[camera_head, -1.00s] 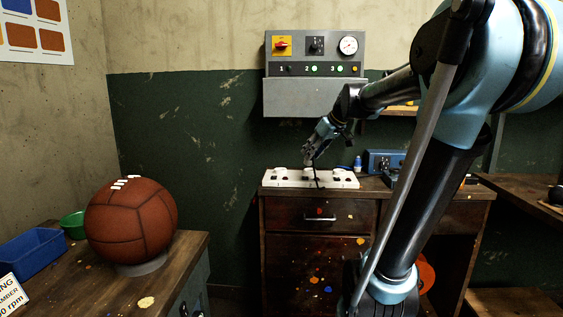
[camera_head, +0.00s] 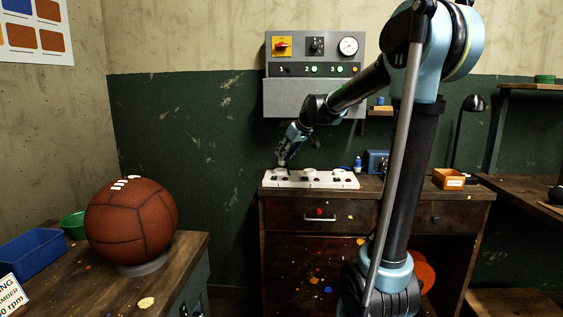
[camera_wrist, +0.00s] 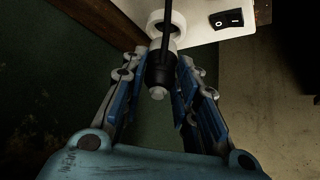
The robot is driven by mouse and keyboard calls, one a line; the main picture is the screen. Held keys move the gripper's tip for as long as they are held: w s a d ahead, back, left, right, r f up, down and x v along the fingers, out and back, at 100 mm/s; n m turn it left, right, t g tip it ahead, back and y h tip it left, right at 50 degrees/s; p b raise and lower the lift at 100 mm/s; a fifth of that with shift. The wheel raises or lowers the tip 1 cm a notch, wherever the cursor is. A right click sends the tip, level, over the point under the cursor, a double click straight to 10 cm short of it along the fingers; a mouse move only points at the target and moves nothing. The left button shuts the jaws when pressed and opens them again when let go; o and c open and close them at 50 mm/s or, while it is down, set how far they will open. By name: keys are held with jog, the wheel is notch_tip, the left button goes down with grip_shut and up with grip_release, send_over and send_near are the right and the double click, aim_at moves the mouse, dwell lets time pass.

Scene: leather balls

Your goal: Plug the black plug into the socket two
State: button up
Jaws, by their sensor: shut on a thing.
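The white socket strip (camera_head: 327,185) lies on top of the wooden cabinet, with numbered sockets and dark switches along it. Its end shows in the wrist view with a black rocker switch (camera_wrist: 227,19) and a round white socket rim (camera_wrist: 158,20). My gripper (camera_head: 282,163) is low over the left part of the strip. In the wrist view my gripper (camera_wrist: 160,62) is shut on the black plug (camera_wrist: 159,73), and a dark cord runs up from it. The plug overlaps the round socket rim in that view; I cannot tell whether they touch.
A grey control panel (camera_head: 314,55) with a gauge hangs on the wall behind the strip. A blue bottle (camera_head: 357,163), a blue box (camera_head: 376,162) and an orange bin (camera_head: 448,180) are on the cabinet to the right. A brown ball (camera_head: 131,222) rests on the left bench.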

jog(key=shift+w+a+f, duration=0.2)
jog(key=shift+f, duration=0.45)
jog(key=shift+w+a+f, duration=0.15)
jog(key=shift+f, duration=0.45)
jog(key=shift+w+a+r+g+h, duration=0.1)
jog(key=shift+w+a+g+h, duration=0.25)
jog(key=shift+g+h, duration=0.3)
jog(key=shift+w+a+r+g+h, duration=0.1)
jog(key=shift+w+a+g+h, duration=0.2)
jog(key=shift+g+h, duration=0.3)
jog(key=shift+d+f, duration=0.1)
jog(key=shift+f, duration=0.55)
jog(key=shift+f, duration=0.15)
jog(key=o, duration=1)
